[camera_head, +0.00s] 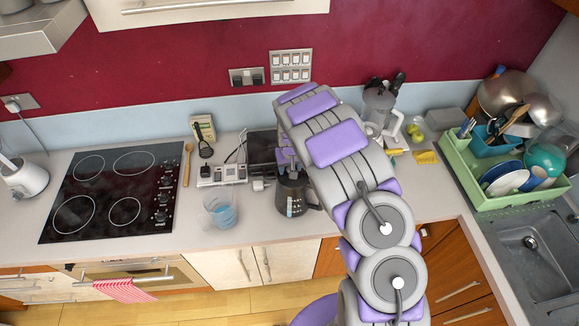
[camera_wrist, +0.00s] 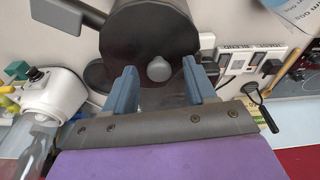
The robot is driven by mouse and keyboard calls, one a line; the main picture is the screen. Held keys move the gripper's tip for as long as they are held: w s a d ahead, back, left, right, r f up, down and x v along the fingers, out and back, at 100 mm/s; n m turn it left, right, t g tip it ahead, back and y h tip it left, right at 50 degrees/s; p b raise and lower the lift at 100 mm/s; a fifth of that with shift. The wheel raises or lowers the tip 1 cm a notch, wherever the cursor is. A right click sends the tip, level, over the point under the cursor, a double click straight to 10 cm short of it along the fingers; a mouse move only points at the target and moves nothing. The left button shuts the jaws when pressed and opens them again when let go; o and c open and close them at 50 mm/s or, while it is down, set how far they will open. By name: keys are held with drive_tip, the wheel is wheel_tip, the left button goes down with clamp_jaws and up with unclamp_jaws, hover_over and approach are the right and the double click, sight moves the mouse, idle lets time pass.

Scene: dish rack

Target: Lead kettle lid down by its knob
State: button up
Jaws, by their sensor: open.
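The dark kettle (camera_head: 292,196) stands on the counter near its front edge, with its handle to the right. In the wrist view the dark kettle (camera_wrist: 150,35) fills the top middle, with its grey handle (camera_wrist: 62,14) at the upper left. The round grey lid knob (camera_wrist: 159,69) shows between the fingers. My gripper (camera_wrist: 159,72) is open, one blue-grey finger on each side of the knob, with gaps visible. In the head view my gripper (camera_head: 287,158) is just above and behind the kettle, partly hidden by my arm. I cannot tell the lid's angle.
A glass jug with blue liquid (camera_head: 220,210) stands left of the kettle. The black hob (camera_head: 115,190) is farther left. Sockets and small items lie behind. A green dish rack (camera_head: 490,190) and the sink (camera_head: 535,250) are at the right.

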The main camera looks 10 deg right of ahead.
drive_tip(key=shift+r, duration=0.15)
drive_tip(key=shift+s+r, duration=0.15)
drive_tip(key=shift+r, duration=0.7)
wheel_tip(320, 180, up, 6)
drive_tip(key=s, duration=0.1)
idle(0.4)
idle(0.4)
